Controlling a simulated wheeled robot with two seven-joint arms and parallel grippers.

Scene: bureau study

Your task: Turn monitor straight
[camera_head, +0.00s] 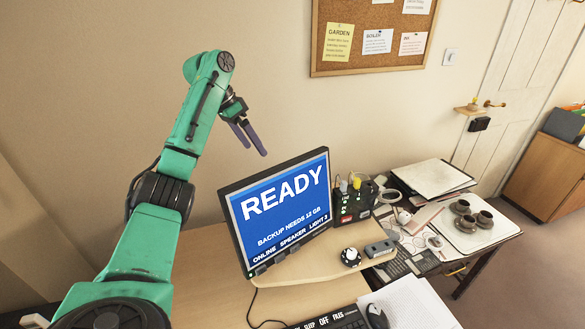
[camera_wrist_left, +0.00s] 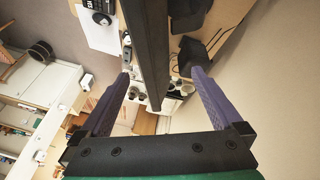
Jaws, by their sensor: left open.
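The monitor (camera_head: 283,212) stands on the desk with its lit blue "READY" screen facing me at an angle. Its left edge looks nearer to me than its right edge. My left gripper (camera_head: 255,150) is open above and behind the monitor's top edge, with its fingers pointing down. In the left wrist view, the open fingers (camera_wrist_left: 160,75) have the dark top of the monitor (camera_wrist_left: 149,45) running between them in the picture. I cannot tell any contact. The monitor's foot is mostly hidden. My right gripper is not in view.
A black box with plugs (camera_head: 352,203), a dial (camera_head: 350,257) and a grey block (camera_head: 379,249) are right of the monitor. A keyboard (camera_head: 335,320), mouse (camera_head: 376,316) and papers (camera_head: 412,305) lie in front. Cups (camera_head: 467,223) stand on a side table. The wall (camera_head: 120,80) is behind.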

